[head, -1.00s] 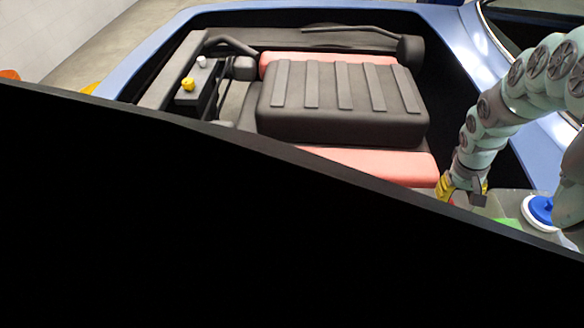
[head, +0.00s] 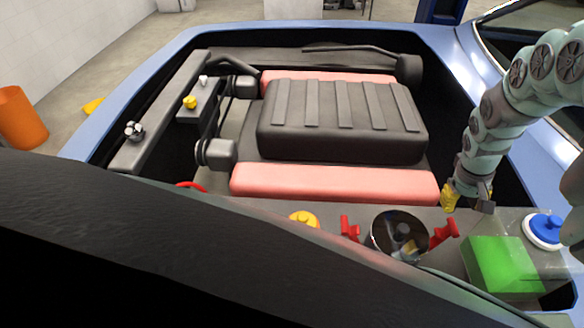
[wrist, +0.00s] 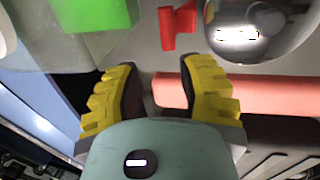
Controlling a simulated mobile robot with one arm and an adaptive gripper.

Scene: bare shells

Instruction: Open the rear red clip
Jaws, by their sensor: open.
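Two red clips stand on either side of a shiny round metal housing (head: 398,234). One red clip (head: 349,229) is on its left, and the other red clip (head: 444,233) is on its right, on the windshield side. My gripper (head: 468,197) has yellow fingers and is open and empty, above and slightly right of the right clip in the head view. In the wrist view, one red clip (wrist: 178,27) shows beyond the gap between the fingers (wrist: 163,92), beside the shiny housing (wrist: 245,30). The gripper appears apart from it.
A green block (head: 503,265) and a blue cap (head: 546,228) lie right of the clips. A yellow-orange cap (head: 304,219) is to the left. The pink-red engine cover (head: 335,183) and black ribbed cover (head: 340,125) lie behind. A dark panel (head: 120,250) fills the lower-left foreground.

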